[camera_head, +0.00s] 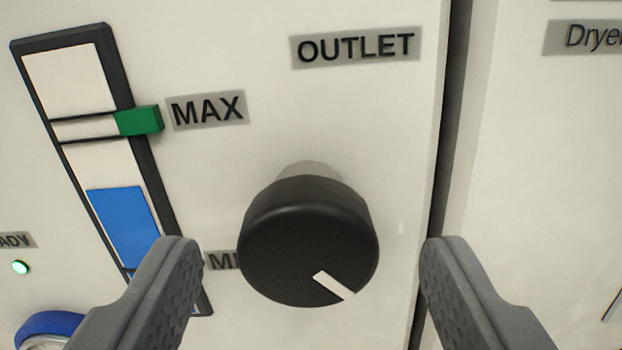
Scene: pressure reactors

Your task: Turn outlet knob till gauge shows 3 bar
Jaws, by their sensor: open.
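The outlet knob (300,235) is a round black knob with a white pointer line, on a white panel under the OUTLET label (356,47). Its pointer line points to the lower right. My gripper (312,255) is open, with one grey finger to the left of the knob and one to the right. Neither finger appears to touch the knob. A blue-rimmed gauge (50,322) shows partly at the lower left corner; its needle and reading are out of view.
A level indicator (98,165) with blue fill and a green MAX marker (139,120) is left of the knob. The left finger partly covers a lower label. A green lamp (20,267) glows at far left. A dark vertical gap (446,150) separates the right-hand panel.

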